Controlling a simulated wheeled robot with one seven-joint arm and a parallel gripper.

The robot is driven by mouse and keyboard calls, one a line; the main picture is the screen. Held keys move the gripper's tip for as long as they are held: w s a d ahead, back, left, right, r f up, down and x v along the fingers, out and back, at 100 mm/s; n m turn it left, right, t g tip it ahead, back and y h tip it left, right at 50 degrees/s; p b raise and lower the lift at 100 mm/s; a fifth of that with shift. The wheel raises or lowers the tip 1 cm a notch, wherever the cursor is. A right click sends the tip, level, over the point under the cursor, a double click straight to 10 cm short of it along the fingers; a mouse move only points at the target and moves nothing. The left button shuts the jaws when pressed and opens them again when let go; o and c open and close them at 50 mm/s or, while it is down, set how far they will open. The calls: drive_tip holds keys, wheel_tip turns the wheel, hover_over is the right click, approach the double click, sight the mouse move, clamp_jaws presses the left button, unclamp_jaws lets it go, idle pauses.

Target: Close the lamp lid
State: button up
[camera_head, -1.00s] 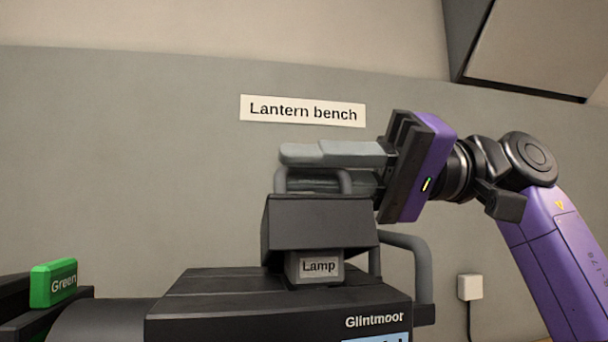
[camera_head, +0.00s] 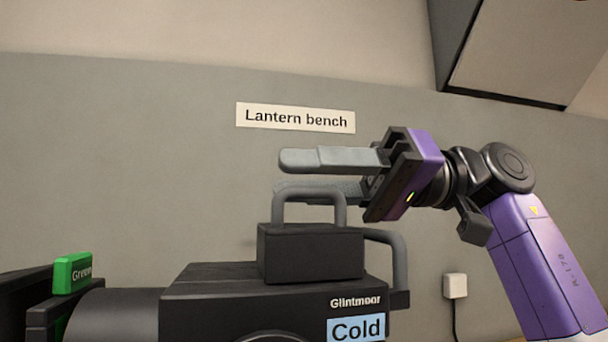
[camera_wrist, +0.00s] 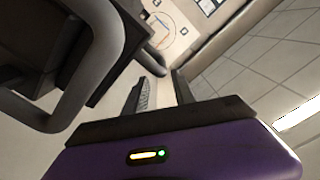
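The black lamp lid (camera_head: 310,252) sits low on top of the black Glintmoor lamp housing (camera_head: 205,287), its lower edge at the housing top, with no gap visible. Its grey loop handle (camera_head: 342,208) stands upright. My gripper (camera_head: 284,174) is open, its fingers pointing left at handle height. The upper finger is above the handle and the lower finger is partly hidden by the handle's top bar. In the wrist view my gripper (camera_wrist: 158,82) has a gap between its fingers and nothing in it. A grey bar (camera_wrist: 98,50) lies left of them, apart.
A second grey handle (camera_head: 400,262) rises at the housing's right side. A green block (camera_head: 73,273) stands at the left, by the dark barrel. A blue "Cold" label (camera_head: 355,328) is on the housing front. The wall behind carries a "Lantern bench" sign (camera_head: 295,118); the space above is free.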

drive_tip(key=v, duration=0.7)
drive_tip(key=shift+w+d, duration=0.15)
drive_tip(key=shift+d, duration=0.2)
idle(0.5)
